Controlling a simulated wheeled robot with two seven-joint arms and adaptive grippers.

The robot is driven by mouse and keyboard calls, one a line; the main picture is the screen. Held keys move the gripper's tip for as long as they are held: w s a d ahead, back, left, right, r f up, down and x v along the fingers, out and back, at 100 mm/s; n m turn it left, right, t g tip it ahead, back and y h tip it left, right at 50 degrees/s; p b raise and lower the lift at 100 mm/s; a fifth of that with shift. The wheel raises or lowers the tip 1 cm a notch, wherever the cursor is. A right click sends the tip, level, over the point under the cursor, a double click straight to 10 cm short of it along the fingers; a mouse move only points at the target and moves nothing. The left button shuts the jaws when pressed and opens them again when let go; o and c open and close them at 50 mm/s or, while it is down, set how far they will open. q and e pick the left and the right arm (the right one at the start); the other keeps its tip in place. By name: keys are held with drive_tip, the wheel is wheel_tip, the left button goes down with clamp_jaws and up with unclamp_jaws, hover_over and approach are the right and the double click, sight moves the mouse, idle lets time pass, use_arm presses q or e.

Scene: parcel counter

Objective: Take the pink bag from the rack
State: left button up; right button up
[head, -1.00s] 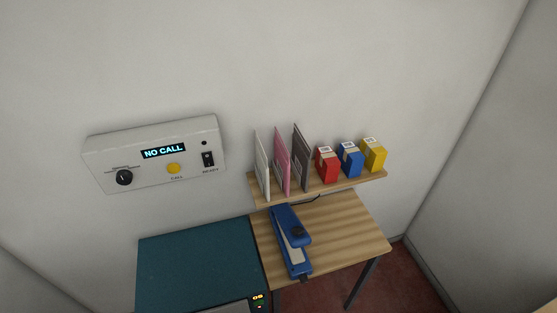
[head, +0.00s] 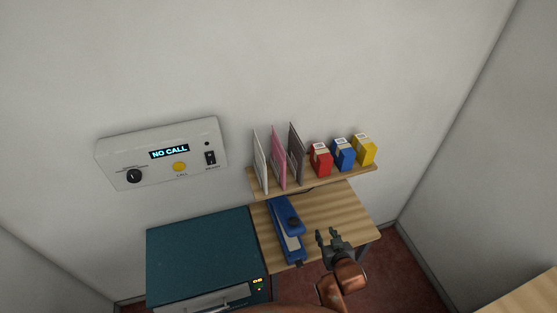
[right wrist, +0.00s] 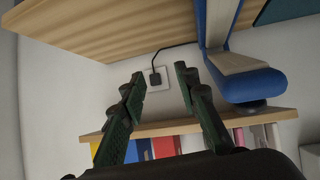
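The pink bag (head: 278,157) stands upright on the wooden rack (head: 340,178) on the wall, between a white bag (head: 260,160) and a dark grey bag (head: 295,150). Part of it shows low in the right wrist view (right wrist: 260,136). My right gripper (head: 328,234) is open and empty, in front of the rack and right of the stapler. Its two fingers (right wrist: 158,88) stand apart in the right wrist view, with nothing between them. It is well apart from the pink bag. My left gripper is not in view.
Red (head: 320,160), blue (head: 343,155) and yellow (head: 365,150) boxes fill the rack's right part. A large blue stapler (head: 287,230) lies on the wooden table (head: 340,215) below. A teal-topped machine (head: 200,250) stands left. A "NO CALL" panel (head: 160,155) hangs on the wall.

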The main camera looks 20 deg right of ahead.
drive_tip(key=w+a+r+t, duration=0.3)
drive_tip(key=w+a+r, duration=0.1)
drive_tip(key=w+r, duration=0.3)
drive_tip(key=n+t+y, duration=0.1)
drive_tip(key=t+y, duration=0.1)
drive_tip(key=t, duration=0.2)
approach(281, 173)
drive_tip(key=w, duration=0.1)
drive_tip(key=w+f, duration=0.1)
drive_tip(key=w, duration=0.1)
drive_tip(key=shift+w+d+f, duration=0.2)
drive_tip(key=shift+w+f, duration=0.1)
drive_tip(key=shift+w, duration=0.1)
drive_tip(key=w+p, duration=0.1)
drive_tip(key=w, duration=0.6)
drive_tip(key=shift+w+r, duration=0.1)
drive_tip(key=shift+w, duration=0.05)
drive_tip(key=shift+c, duration=0.4)
clamp_jaws()
